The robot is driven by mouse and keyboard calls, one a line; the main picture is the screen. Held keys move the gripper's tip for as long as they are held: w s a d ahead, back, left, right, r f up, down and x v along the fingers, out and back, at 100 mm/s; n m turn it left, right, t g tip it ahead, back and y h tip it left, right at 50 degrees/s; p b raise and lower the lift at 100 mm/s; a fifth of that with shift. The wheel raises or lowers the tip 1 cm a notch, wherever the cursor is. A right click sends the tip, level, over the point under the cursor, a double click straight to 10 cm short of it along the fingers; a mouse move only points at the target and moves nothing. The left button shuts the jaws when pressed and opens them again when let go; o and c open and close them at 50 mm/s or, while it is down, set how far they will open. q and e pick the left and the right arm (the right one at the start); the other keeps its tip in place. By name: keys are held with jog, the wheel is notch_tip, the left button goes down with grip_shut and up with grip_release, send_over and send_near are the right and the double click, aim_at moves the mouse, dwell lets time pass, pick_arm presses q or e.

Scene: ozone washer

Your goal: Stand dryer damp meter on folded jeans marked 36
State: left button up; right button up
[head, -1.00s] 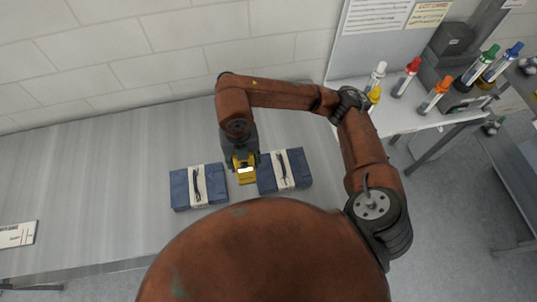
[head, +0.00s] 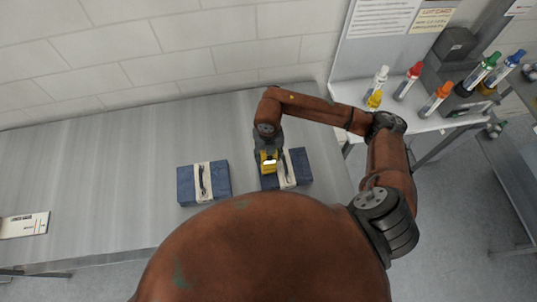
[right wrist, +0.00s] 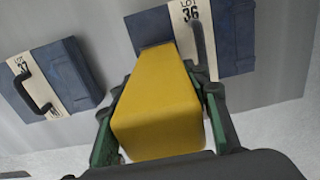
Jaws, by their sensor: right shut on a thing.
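The yellow damp meter (head: 268,160) is in my right gripper (head: 268,152), which is shut on it; the meter fills the middle of the right wrist view (right wrist: 160,100) between the green-edged fingers. The folded jeans marked 36 (right wrist: 235,40) are a dark blue bundle with a cream band reading LOT 36 and a dark handle. In the head view this bundle (head: 300,168) is the right one, and the meter is over its left part. I cannot tell whether they touch. My left gripper is not in view.
Another blue bundle (head: 187,184), with a band reading LOT 37 in the right wrist view (right wrist: 75,75), lies to the left on the grey table (head: 110,180). A white label card (head: 25,225) lies far left. Marker-like bottles (head: 405,85) stand on the side shelf at right.

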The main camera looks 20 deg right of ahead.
jog(key=shift+f, duration=0.25)
jog(key=o, duration=1.4)
jog(key=shift+c, duration=0.2)
jog(key=shift+r, duration=0.15)
notch_tip(320, 180, up, 11)
jog(key=b, duration=0.3)
jog(key=shift+r, duration=0.55)
